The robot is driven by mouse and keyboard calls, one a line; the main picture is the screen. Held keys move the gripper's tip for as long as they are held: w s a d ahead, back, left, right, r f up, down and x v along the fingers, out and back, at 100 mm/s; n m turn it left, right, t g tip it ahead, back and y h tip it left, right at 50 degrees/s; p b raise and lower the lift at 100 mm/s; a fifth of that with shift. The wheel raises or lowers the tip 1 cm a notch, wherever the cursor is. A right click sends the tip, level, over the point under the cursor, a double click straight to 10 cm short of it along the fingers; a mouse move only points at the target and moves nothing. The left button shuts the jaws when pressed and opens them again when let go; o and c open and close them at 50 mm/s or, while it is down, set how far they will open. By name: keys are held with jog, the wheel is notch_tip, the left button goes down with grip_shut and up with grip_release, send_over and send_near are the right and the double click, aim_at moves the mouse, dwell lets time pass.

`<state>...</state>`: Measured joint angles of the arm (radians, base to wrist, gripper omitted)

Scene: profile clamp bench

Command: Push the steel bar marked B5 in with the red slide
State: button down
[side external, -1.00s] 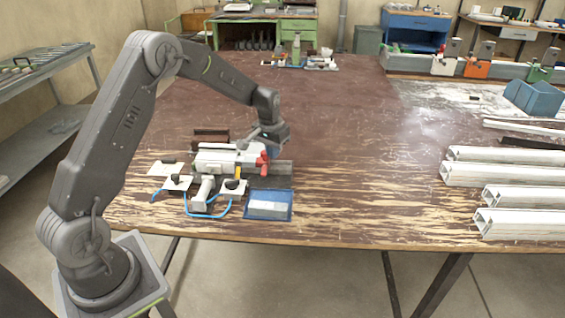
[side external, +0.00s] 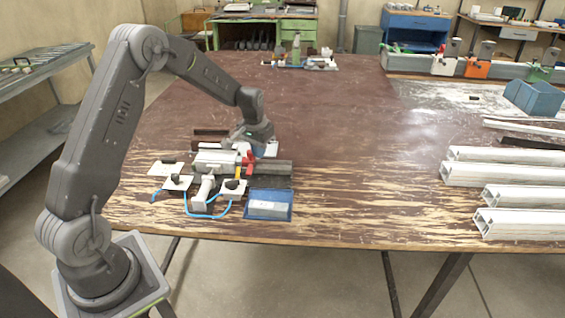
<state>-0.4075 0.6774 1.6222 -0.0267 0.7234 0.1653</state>
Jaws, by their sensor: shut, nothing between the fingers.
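The red slide (side external: 249,158) sits at the right part of the grey and white clamp fixture (side external: 208,160) on the bench. My gripper (side external: 261,149) is low at the fixture, just above and right of the red slide. It is shut and empty; whether it touches the slide is too small to tell. A pale steel bar (side external: 268,206) lies in the blue tray (side external: 289,216) in front of the fixture. No B5 marking can be read, and I cannot tell whether a bar sits inside the fixture.
White plates (side external: 233,187) with dark knobs and a blue hose (side external: 205,216) lie in front of the fixture. A dark rail (side external: 276,168) extends to its right. White profiles (side external: 515,197) lie at the right. The bench middle is clear.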

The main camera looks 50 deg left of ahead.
jog(key=shift+s+a, duration=0.25)
jog(key=shift+a, duration=0.05)
jog(key=shift+s+a, duration=0.6)
dwell(1.7)
jog(key=shift+w+r, duration=0.15)
jog(key=shift+r, duration=1)
jog(key=r, duration=0.3)
jog(key=d+r, duration=0.1)
jog(key=shift+w+r, duration=0.35)
